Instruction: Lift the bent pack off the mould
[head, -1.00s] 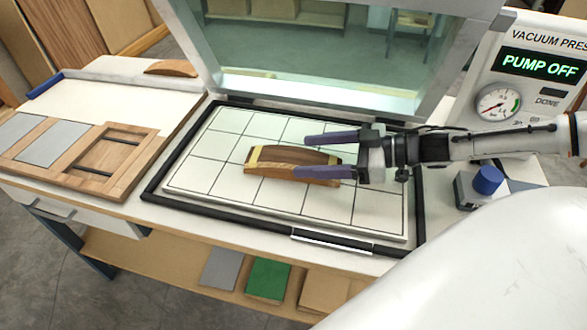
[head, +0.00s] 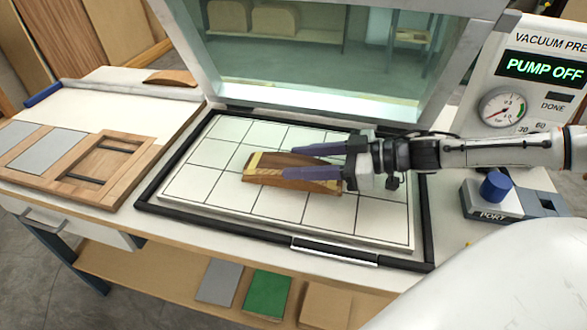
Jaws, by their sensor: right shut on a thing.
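A brown wooden piece with a pale yellow strip at its left end (head: 262,177) lies on the gridded white bed of the vacuum press. It is the bent pack and mould together, and I cannot tell clearly where one ends and the other begins. My right gripper (head: 303,161) comes in from the right, its purple fingers along the far and near sides of the pack, and is shut on it. The fingers hide part of the top. I cannot see a gap between pack and mould. My left gripper is not in view.
The press's glass lid (head: 330,70) stands open behind the bed. A black frame (head: 170,180) edges the bed. The console (head: 530,85) at right reads PUMP OFF. A wooden tray (head: 100,170) lies at left, and a curved wooden piece (head: 172,77) lies behind it.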

